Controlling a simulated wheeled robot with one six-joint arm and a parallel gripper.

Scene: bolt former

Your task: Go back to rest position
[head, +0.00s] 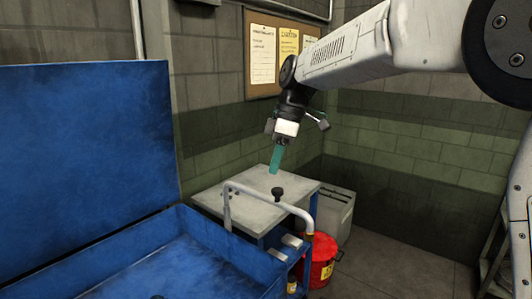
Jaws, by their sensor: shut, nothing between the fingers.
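My gripper (275,160) shows in the head view near the middle, at the end of my arm, which reaches in from the upper right. Its teal fingers point down and are together, with nothing between them. It hangs in the air above a cart with a grey top (245,190), apart from it. A small black knob-like piece (278,193) shows at the cart's near side, below the fingers; I cannot tell exactly what it rests on.
A large blue bin (195,240) with a raised blue panel (85,140) fills the left. The cart has a bent pale handle (285,205). A red container (321,262) and a grey box (335,212) stand beside the cart. A notice board (262,90) hangs on the wall. Floor is clear at lower right.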

